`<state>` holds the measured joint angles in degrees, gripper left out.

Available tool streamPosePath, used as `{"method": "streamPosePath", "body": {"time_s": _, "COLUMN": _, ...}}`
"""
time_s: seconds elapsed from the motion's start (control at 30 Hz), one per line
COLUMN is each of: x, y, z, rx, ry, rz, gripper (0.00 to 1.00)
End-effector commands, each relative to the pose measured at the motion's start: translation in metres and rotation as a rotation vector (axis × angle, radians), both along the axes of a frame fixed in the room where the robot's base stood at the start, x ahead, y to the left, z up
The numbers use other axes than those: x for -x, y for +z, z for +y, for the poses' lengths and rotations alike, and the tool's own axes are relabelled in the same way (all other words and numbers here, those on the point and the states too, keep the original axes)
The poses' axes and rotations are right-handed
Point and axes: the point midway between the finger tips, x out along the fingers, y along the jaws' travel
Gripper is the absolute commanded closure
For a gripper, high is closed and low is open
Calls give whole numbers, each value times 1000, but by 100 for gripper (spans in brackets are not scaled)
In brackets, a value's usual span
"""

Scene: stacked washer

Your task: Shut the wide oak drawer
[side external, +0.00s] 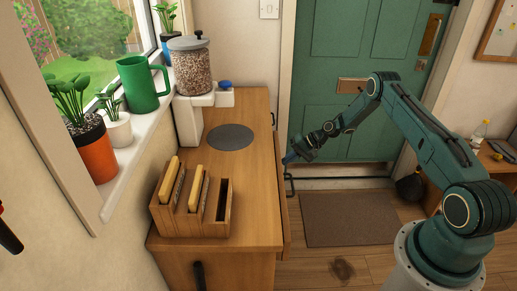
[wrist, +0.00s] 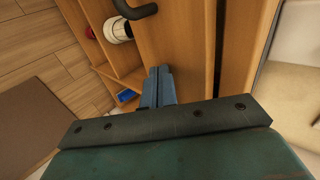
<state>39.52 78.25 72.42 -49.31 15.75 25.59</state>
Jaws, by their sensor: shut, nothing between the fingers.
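The wide oak drawer's front (side external: 285,225) shows edge-on along the right side of the oak cabinet (side external: 258,190) in the side view. It seems to stand slightly out from the cabinet. Its dark bar handle (side external: 290,185) sticks out to the right. In the wrist view the oak front (wrist: 175,35) fills the upper middle, with part of the dark handle (wrist: 136,9) at the top and a dark gap along its right edge. My gripper (side external: 289,159) is shut and empty, beside the front and just beyond the handle; its blue-grey fingers (wrist: 158,75) point at the wood. I cannot tell whether they touch.
Open shelves in the wrist view hold a white roll (wrist: 117,30) and a blue item (wrist: 126,96). A brown mat (side external: 350,218) lies on the floor.

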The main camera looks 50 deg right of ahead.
Motion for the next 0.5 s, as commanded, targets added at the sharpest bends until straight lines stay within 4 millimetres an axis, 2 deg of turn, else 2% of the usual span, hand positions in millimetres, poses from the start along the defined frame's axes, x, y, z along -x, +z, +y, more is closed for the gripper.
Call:
{"method": "streamPosePath", "body": {"time_s": 0.27, "x": -2, "y": 0, "z": 2, "rx": 0, "ry": 1, "rz": 0, "gripper": 100}}
{"method": "streamPosePath", "body": {"time_s": 0.5, "x": -24, "y": 0, "z": 24, "rx": 1, "ry": 5, "rz": -1, "gripper": 100}}
